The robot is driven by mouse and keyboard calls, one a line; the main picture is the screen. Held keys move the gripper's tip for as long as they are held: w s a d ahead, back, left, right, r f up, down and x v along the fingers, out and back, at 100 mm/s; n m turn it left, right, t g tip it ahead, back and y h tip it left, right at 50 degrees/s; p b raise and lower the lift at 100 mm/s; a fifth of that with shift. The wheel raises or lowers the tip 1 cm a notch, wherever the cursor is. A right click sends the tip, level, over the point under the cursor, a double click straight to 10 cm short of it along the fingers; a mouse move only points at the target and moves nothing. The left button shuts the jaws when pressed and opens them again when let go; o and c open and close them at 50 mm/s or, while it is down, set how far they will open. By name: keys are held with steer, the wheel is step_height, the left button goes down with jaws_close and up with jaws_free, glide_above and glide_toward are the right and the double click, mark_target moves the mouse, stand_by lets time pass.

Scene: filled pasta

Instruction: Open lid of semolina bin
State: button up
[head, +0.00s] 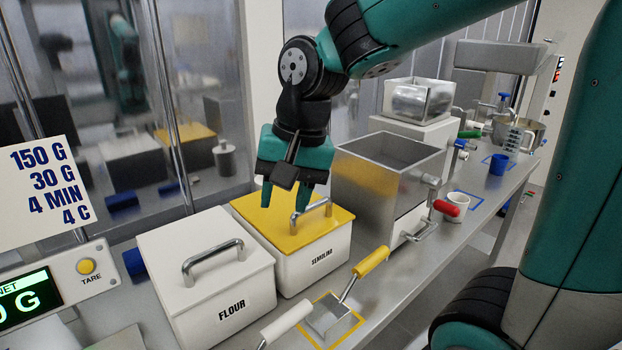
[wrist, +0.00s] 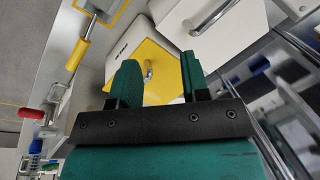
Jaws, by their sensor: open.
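The semolina bin (head: 312,267) is white and labelled SEMOLINO, with a flat yellow lid (head: 262,222) that lies closed on it. A metal bar handle (head: 312,213) stands on the lid. My gripper (head: 283,202) is open and points down above the lid, just left of the handle in the head view. In the wrist view the handle (wrist: 148,72) shows between the two fingers of my gripper (wrist: 155,75), with the yellow lid (wrist: 165,85) beyond. I cannot tell whether the fingers touch the handle.
The white flour bin (head: 215,290) stands close on the left. A steel hopper (head: 390,170) stands close on the right. A yellow-handled scoop (head: 350,285) lies in front on a yellow-outlined square. A glass partition (head: 200,100) rises behind the bench.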

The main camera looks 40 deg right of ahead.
steer(key=w+d+r+m+h+p, duration=0.1)
steer(key=w+d+r+m+p, duration=0.15)
steer(key=d+m, duration=0.3)
steer(key=w+d+r+m+h+p, duration=0.1)
steer(key=w+d+r+m, duration=0.25)
steer(key=d+m, duration=0.2)
steer(key=w+f, duration=0.1)
steer(key=f, duration=0.4)
steer(key=w+f+p, duration=0.1)
steer(key=f, duration=0.4)
steer(key=w+f, duration=0.1)
steer(key=f, duration=0.5)
steer(key=shift+w+d+f+p, duration=0.1)
steer(key=shift+p, duration=0.3)
jaws_close()
